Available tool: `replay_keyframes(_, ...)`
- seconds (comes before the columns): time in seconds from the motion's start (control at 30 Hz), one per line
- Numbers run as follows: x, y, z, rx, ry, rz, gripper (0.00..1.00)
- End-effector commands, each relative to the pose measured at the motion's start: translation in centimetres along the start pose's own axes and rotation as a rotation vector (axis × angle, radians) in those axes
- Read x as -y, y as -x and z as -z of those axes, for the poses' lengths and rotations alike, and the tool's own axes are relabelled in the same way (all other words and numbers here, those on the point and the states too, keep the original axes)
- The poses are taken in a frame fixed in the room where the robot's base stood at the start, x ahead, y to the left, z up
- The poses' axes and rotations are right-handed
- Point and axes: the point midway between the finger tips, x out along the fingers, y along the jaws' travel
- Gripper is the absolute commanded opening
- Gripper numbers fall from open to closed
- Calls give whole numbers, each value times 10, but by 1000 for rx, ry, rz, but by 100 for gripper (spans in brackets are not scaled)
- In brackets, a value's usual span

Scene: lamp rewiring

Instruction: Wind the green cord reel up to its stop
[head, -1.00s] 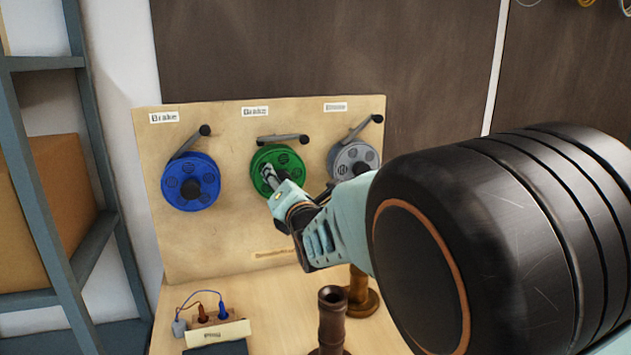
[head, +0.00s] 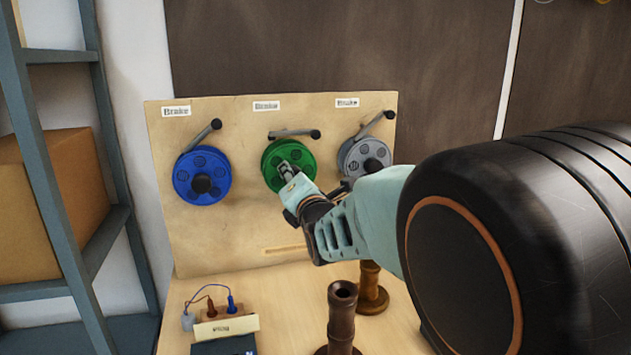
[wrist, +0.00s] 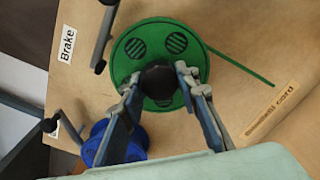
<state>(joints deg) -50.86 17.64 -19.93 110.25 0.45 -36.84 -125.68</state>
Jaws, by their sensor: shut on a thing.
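The green cord reel (head: 272,178) is mounted on the upright wooden board between a blue and a grey reel. In the wrist view the green reel (wrist: 150,33) fills the top middle, with a dark round knob (wrist: 158,80) at its face. My gripper (head: 287,170) is at the front of the reel; its fingers (wrist: 160,84) are on either side of the knob and shut on it. A green cord (wrist: 242,67) runs straight from the reel's edge to the right. The green reel's brake lever (head: 293,133) lies almost level above it, flatter than the other two levers.
The blue reel (head: 190,165) and grey reel (head: 350,152) flank it, each with a slanted brake lever. Below are a brown turned post (head: 341,310), another post (head: 371,290) and a small wired block (head: 218,310). A shelf (head: 55,180) stands left.

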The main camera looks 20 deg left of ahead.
Motion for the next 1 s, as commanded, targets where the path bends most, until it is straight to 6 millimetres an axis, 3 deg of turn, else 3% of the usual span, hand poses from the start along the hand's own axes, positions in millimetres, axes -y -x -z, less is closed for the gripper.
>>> replay_keyframes(1.0,1,0,1,2,-930,-2,5)
